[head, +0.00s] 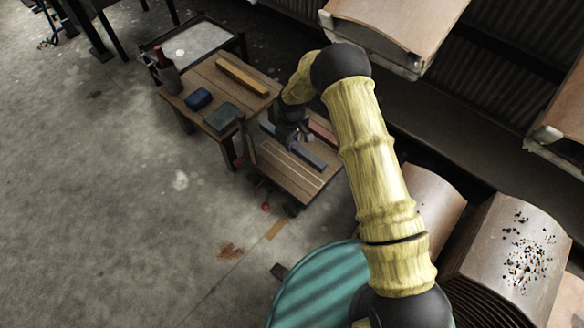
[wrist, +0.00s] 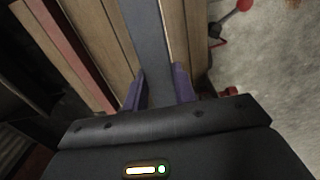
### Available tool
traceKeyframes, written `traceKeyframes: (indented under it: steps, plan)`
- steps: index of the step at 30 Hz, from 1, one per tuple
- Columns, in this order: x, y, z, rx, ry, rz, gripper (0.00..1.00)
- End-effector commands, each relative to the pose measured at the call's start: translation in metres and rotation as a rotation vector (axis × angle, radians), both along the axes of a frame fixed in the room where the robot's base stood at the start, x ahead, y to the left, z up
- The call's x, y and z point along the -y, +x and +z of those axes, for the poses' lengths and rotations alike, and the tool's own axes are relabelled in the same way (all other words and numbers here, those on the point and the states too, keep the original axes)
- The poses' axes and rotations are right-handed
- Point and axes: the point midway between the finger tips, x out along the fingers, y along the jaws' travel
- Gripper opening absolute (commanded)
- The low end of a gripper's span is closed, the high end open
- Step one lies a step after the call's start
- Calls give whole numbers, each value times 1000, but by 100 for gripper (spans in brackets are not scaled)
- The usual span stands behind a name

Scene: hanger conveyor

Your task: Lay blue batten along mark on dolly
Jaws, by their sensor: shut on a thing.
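My gripper (head: 292,140) is shut on the blue batten (head: 311,159), a long grey-blue bar, over the wooden dolly (head: 303,193). In the wrist view the batten (wrist: 150,35) runs away from me between the purple fingers (wrist: 158,85). The mark (head: 292,167), a pale thin outline on the dolly's planks, shows beside the batten on its near side. Batten and mark look about parallel. I cannot tell whether the batten touches the planks. My gripper hides part of the batten.
A red batten (head: 322,134) lies at the dolly's far side. A wooden table (head: 208,78) beside it bears a yellow batten (head: 242,76), a blue box (head: 198,99), a green box (head: 222,117) and a bottle (head: 164,68). A teal drum (head: 314,289) stands nearer. Floor at left is clear.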

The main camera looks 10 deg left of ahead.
Motion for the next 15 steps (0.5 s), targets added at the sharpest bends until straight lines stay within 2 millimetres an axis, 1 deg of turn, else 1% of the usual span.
traceKeyframes:
  steps: [1, 5, 12, 15]
  plan:
    - [-3, 1, -6, 1, 0, 9, 0]
    - [-6, 0, -5, 0, -1, 19, 0]
    - [-6, -1, -4, -1, -1, 18, 0]
    - [-5, -1, -12, -1, -1, 18, 0]
